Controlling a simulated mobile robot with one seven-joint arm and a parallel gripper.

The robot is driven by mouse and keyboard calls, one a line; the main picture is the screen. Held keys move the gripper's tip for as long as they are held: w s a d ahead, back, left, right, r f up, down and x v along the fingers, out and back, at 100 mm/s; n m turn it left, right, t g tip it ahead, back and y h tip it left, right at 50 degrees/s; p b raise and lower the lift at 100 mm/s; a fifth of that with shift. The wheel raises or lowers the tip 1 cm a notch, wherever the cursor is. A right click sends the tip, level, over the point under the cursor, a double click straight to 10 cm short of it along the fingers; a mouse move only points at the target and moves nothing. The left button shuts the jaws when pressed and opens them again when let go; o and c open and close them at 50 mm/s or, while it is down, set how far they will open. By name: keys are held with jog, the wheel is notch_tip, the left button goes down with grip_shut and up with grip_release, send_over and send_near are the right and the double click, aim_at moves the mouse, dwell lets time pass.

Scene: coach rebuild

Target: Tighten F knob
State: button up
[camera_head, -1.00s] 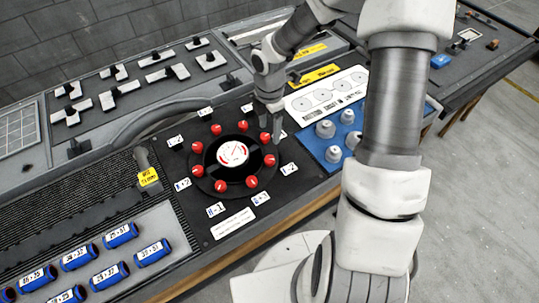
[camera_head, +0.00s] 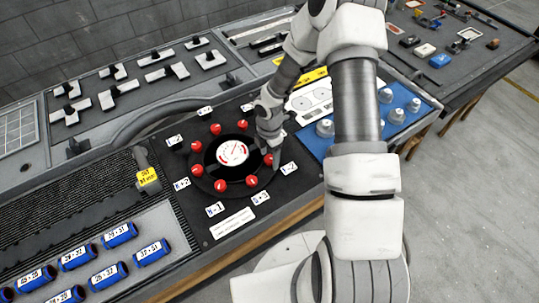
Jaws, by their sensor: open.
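Several red knobs, one of them at the upper left (camera_head: 215,129), ring a round white gauge (camera_head: 232,152) on a black panel (camera_head: 180,205). White tags stand outside the ring; their small letters are hard to read, so I cannot surely tell which knob is F. The tag to the right (camera_head: 289,168) stands beside the right-hand red knob (camera_head: 269,160). My gripper (camera_head: 269,149) is open and points down at the ring's right side, right at that knob. I cannot tell whether the fingers touch it or straddle it. The gripper hides the upper-right knob.
A blue plate (camera_head: 312,142) with grey knobs lies to the right, partly behind my arm. Blue labelled cylinders (camera_head: 108,275) lie at the lower left. White T- and L-shaped pieces (camera_head: 118,94) lie at the upper left. A curved grey rail (camera_head: 150,115) runs behind the black panel.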

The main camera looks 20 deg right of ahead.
grip_shut()
jog(key=shift+m, duration=0.3)
jog(key=m+b, duration=0.2)
jog(key=m, duration=0.1)
jog(key=shift+f+m+b, duration=0.15)
jog(key=shift+m+b, duration=0.15)
jog(key=shift+b, duration=0.05)
jog(key=m+b, duration=0.2)
jog(key=m, duration=0.2)
jog(key=shift+m+b, duration=0.3)
jog(key=m+b, duration=0.3)
jog(key=m, duration=0.2)
jog(key=shift+m+b, duration=0.8)
jog(key=shift+m, duration=1.2)
jog(key=shift+r, duration=0.2)
